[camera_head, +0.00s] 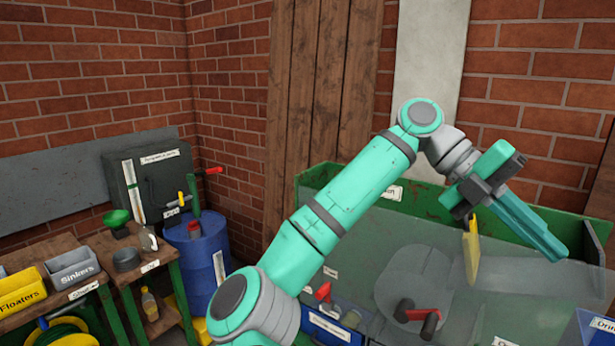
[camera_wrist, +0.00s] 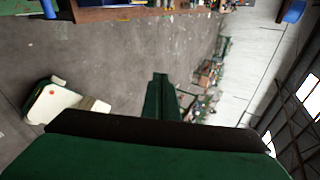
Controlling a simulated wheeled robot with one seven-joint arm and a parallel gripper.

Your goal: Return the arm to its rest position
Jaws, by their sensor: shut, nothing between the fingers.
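My gripper (camera_head: 553,247) is at the right in the head view, at the end of my raised teal arm. Its long fingers point down and to the right, lie together and hold nothing. They are above the green-walled belt station, in front of its back wall. In the wrist view the closed fingers (camera_wrist: 161,90) stick up in the middle of the picture, with grey floor behind them. The picture there is turned on its side.
A green-walled station (camera_head: 440,205) with clear panels lies under my arm. A blue barrel (camera_head: 197,262) and a wooden bench with a "Sinkers" box (camera_head: 72,268) and a "Floaters" box (camera_head: 20,293) are at the left.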

